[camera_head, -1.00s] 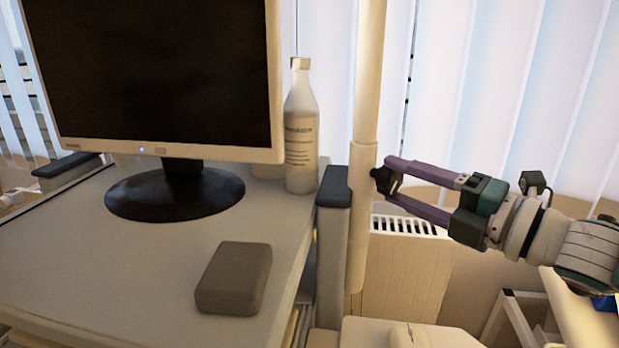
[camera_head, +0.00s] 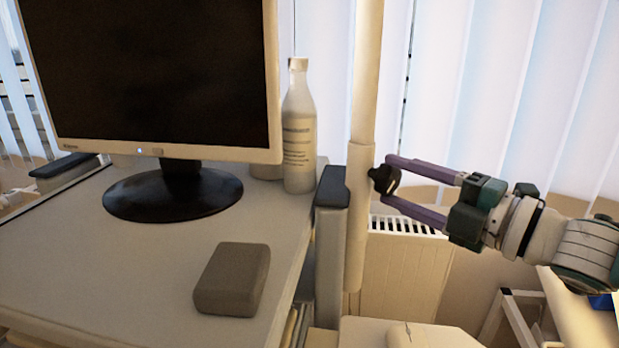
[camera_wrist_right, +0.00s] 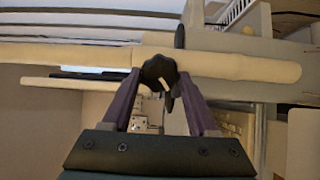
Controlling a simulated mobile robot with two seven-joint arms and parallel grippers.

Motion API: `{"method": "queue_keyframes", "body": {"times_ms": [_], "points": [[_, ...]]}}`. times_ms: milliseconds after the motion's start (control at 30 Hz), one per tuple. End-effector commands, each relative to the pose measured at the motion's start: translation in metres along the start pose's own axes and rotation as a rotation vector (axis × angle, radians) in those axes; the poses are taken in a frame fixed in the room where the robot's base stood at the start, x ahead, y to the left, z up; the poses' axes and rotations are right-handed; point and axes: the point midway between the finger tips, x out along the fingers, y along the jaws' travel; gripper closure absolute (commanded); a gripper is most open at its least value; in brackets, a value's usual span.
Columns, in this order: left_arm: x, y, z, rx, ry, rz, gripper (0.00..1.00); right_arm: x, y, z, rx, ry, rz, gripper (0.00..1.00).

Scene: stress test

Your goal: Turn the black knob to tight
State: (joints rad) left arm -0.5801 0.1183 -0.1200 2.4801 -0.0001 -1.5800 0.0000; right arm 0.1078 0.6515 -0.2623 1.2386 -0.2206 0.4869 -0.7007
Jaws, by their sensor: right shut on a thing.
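The black knob (camera_head: 384,179) sits on the side of the cream upright pole (camera_head: 362,120). In the right wrist view the knob (camera_wrist_right: 159,72) shows a lobed rim and a white mark pointing toward its lower right. My right gripper (camera_head: 388,178) reaches in from the right with its purple fingers on the knob. In the right wrist view the fingertips (camera_wrist_right: 160,84) lie on either side of it, shut on it. The pole (camera_wrist_right: 240,66) runs across behind the knob in that view. My left gripper is not in view.
A monitor (camera_head: 150,75), a white bottle (camera_head: 299,130) and a grey block (camera_head: 232,279) stand on the desk (camera_head: 110,275) to the left. A white radiator (camera_head: 405,265) stands behind the pole. Window blinds (camera_head: 480,80) fill the back.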

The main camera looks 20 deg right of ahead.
Motion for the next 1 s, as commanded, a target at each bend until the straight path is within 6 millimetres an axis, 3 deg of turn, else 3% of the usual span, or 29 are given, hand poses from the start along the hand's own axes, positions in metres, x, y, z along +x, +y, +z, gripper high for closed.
{"method": "queue_keyframes", "body": {"times_ms": [33,267,533,667,1000], "points": [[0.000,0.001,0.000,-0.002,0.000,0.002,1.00,0.000,0.001,0.000,0.004,0.001,0.003,0.37],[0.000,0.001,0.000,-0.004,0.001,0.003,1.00,0.000,0.001,0.000,0.002,0.000,0.002,0.12],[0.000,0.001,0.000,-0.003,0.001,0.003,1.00,-0.001,0.000,0.000,0.001,0.000,0.001,0.12],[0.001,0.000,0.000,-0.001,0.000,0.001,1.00,-0.011,-0.001,0.000,0.002,0.000,-0.001,0.12],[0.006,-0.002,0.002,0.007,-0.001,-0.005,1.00,-0.068,-0.002,0.000,0.003,0.000,-0.003,0.12]]}}
